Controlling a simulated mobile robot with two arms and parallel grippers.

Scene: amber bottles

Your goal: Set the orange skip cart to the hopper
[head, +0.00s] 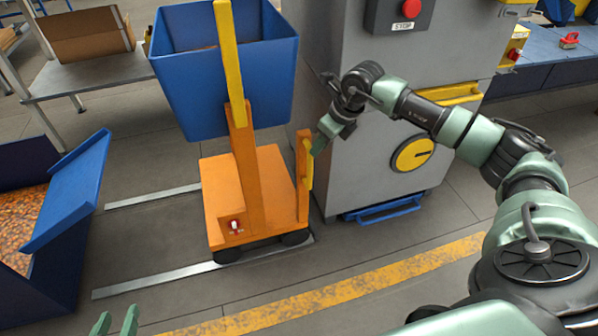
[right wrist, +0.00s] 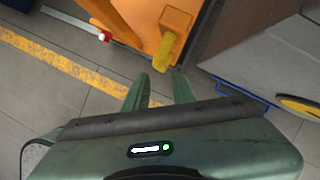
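The orange skip cart (head: 222,200) stands on the floor, with an orange mast, a yellow bar and a blue skip (head: 225,85) held high on it. A small red-and-white switch (head: 236,225) sits on its base. A yellow handle (head: 308,163) is on an orange post at the cart's right side. My right gripper (head: 318,143) is beside this handle; in the right wrist view its green fingers (right wrist: 160,85) are apart, with the handle's end (right wrist: 162,58) near the tips. My left gripper (head: 115,323) shows two spread, empty fingertips. I cannot tell which thing is the hopper.
A grey machine (head: 350,170) with a red stop button (head: 412,8) stands close right of the cart. Metal floor strips (head: 150,282) run beside the cart. A blue bin of brown granules (head: 95,160) is at left. A yellow floor line (head: 370,285) crosses the front.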

